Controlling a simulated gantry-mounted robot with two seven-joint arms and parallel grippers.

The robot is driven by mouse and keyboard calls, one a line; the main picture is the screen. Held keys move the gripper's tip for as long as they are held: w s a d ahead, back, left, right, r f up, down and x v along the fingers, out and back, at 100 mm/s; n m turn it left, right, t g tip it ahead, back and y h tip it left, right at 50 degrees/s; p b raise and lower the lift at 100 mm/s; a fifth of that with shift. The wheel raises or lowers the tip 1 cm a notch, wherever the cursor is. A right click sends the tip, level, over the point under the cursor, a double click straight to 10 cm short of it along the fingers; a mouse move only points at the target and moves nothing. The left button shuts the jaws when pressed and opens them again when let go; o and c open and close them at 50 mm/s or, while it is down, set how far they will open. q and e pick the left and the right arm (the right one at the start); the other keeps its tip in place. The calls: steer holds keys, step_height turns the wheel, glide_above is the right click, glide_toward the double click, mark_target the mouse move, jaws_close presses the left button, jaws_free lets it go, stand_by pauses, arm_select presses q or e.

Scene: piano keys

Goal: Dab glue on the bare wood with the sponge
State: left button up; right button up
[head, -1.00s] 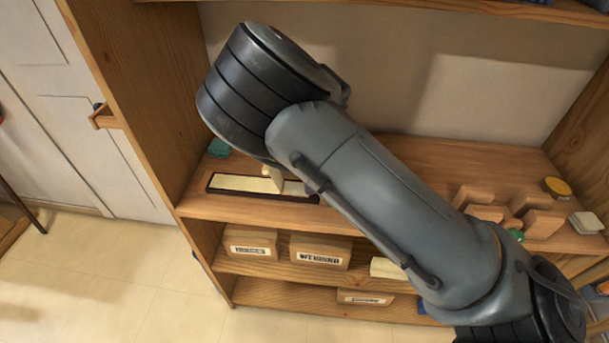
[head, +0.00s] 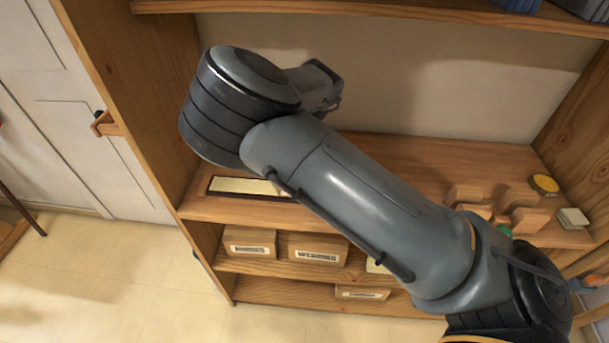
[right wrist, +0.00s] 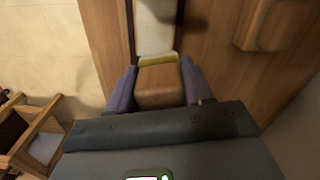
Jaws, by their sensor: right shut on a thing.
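My right gripper (right wrist: 158,84) is shut on a brown block with a yellow-green far edge (right wrist: 160,82), which looks like the sponge. The block sits between the two purple-grey fingers. Beyond it in the right wrist view is a pale strip (right wrist: 155,28) between dark edges. In the head view a cream strip (head: 240,186) lies in a dark shallow tray (head: 210,190) on the shelf; its right end is hidden by my right arm. My right gripper is hidden in the head view. I cannot tell which part is bare wood or whether the block touches the strip.
Several wooden blocks (head: 467,194), a round yellow-lidded tin (head: 545,184) and a pale block (head: 573,218) stand at the shelf's right. Labelled boxes (head: 318,249) sit on the lower shelf. The left side panel (head: 130,120) stands close to the tray.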

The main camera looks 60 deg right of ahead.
step_height(320, 180, up, 2)
steer(key=shift+w+a+p, duration=0.1)
steer(key=shift+w+p, duration=0.05)
steer(key=shift+p, duration=0.45)
steer(key=shift+r+p, duration=0.65)
steer(key=shift+r, duration=0.05)
steer(key=shift+r+p, duration=0.85)
steer(key=shift+r, duration=0.3)
arm_select(q)
steer(key=r, duration=0.5)
steer(key=shift+w+a, duration=0.1)
steer(key=shift+w, duration=0.1)
